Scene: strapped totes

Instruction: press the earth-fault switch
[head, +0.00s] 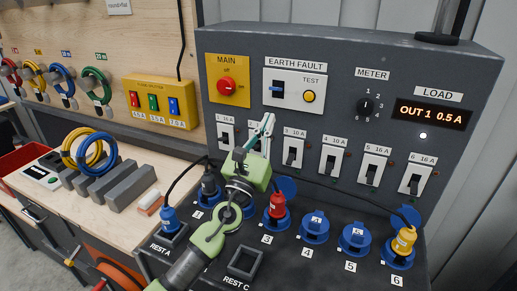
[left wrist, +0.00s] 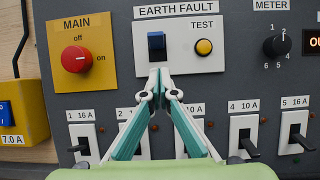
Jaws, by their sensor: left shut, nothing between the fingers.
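The earth-fault switch is a small blue rocker (head: 277,90) on a white plate (head: 294,103) marked EARTH FAULT, left of a round yellow TEST button (head: 309,96). In the left wrist view the blue rocker (left wrist: 156,44) is just above my fingertips, with the yellow button (left wrist: 204,47) to its right. My left gripper (head: 268,119) is shut and empty, pointing at the panel just below the plate's lower left. Its tips (left wrist: 160,73) overlap the plate's lower edge in the wrist view. I cannot tell whether they touch anything. My right gripper is out of view.
The red MAIN knob (head: 227,86) is left of the plate. A row of breakers (head: 294,148) runs below it, partly hidden by my gripper. The METER knob (head: 366,106) and lit LOAD display (head: 432,114) are to the right. Plugs and blue sockets (head: 314,226) fill the sloping front.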

